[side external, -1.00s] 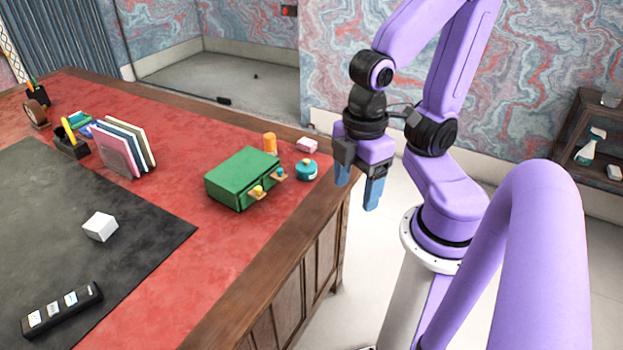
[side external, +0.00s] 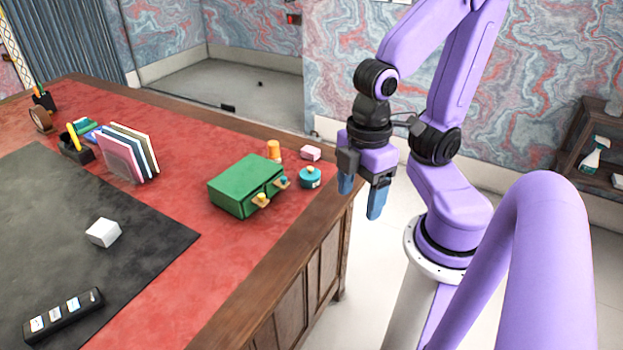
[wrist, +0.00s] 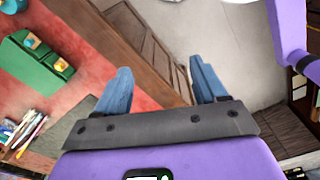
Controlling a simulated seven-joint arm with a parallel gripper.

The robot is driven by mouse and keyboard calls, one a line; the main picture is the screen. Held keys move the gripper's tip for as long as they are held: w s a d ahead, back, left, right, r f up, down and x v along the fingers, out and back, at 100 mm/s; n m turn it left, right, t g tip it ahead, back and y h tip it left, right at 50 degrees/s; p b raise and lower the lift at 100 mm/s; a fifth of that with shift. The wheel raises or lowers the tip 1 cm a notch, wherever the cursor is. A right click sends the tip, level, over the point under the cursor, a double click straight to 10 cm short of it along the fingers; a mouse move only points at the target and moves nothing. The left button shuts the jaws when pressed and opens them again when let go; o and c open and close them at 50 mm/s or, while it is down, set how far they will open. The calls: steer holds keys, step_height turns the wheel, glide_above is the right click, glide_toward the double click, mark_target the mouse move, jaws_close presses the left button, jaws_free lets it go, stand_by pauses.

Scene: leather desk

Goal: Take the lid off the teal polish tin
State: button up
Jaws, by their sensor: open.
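The teal polish tin (side external: 310,179) stands upright on the red leather near the desk's right edge. Its lid (side external: 309,170) is on top and has a small knob. A teal piece, likely the tin (wrist: 14,5), shows at the top left corner of the wrist view, cut off by the frame. My gripper (side external: 361,200) points down with its blue fingers apart and nothing between them. It is to the right of the tin, beyond the desk edge. In the wrist view my gripper (wrist: 160,70) has the desk's wooden side and the floor beyond its fingers.
A green box (side external: 240,187) with knobs stands left of the tin. An orange cylinder (side external: 274,150) and a pink block (side external: 311,153) are behind it.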

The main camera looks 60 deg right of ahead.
steer(key=c, duration=0.4)
